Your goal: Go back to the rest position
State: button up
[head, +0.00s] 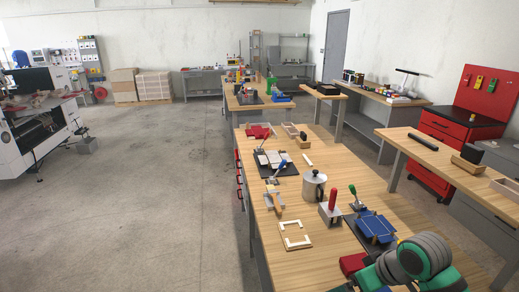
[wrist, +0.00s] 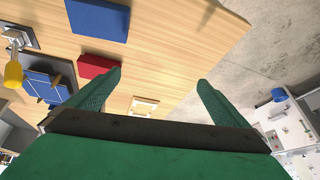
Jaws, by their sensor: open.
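My gripper (wrist: 158,78) shows in the wrist view with its two green fingers spread wide and nothing between them. In the head view my green and grey arm (head: 415,258) is at the lower right, over the near end of the long wooden workbench (head: 262,228). A blue panel piece with pale strips (head: 375,227) sits on a dark base there; it also shows at the left of the wrist view (wrist: 46,86). A small pale rectangular frame (head: 296,236) lies flat on the bench, apart from my gripper. It also shows beyond the fingers in the wrist view (wrist: 144,104).
A metal pot (head: 314,187), a red-handled clamp (head: 331,206) and a green-handled clamp (head: 355,200) stand on the bench. A red block (wrist: 94,66) and a blue block (wrist: 98,18) lie near my gripper. The floor (head: 150,205) left of the bench is clear.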

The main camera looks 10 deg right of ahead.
jog(key=w+a+m+t+y, duration=0.15)
jog(key=w+a+t, duration=0.25)
jog(key=a, duration=0.6)
jog(key=w+a+r+m+t+y, duration=0.15)
jog(key=w+a+t, duration=0.25)
jog(key=a, duration=0.5)
jog(key=w+a+m+t+y, duration=0.1)
jog(key=w+a+m+t, duration=0.2)
jog(key=a, duration=0.7)
jog(key=s+a+f+m+h, duration=0.2)
jog(key=s+f+h, duration=0.1)
jog(key=s+f, duration=0.55)
jog(key=s+a+f+m+h, duration=0.2)
jog(key=s+f+h, duration=0.1)
jog(key=s+f, duration=0.5)
jog(key=s+d+n, duration=0.2)
jog(key=s+n, duration=0.1)
jog(key=s, duration=1)
jog(key=s+d+r+n, duration=0.1)
jog(key=s+n, duration=0.2)
jog(key=s, duration=0.9)
jog(key=shift+s+d+r+n, duration=0.15)
jog(key=shift+s+d+n, duration=0.15)
jog(key=shift+s+d, duration=0.1)
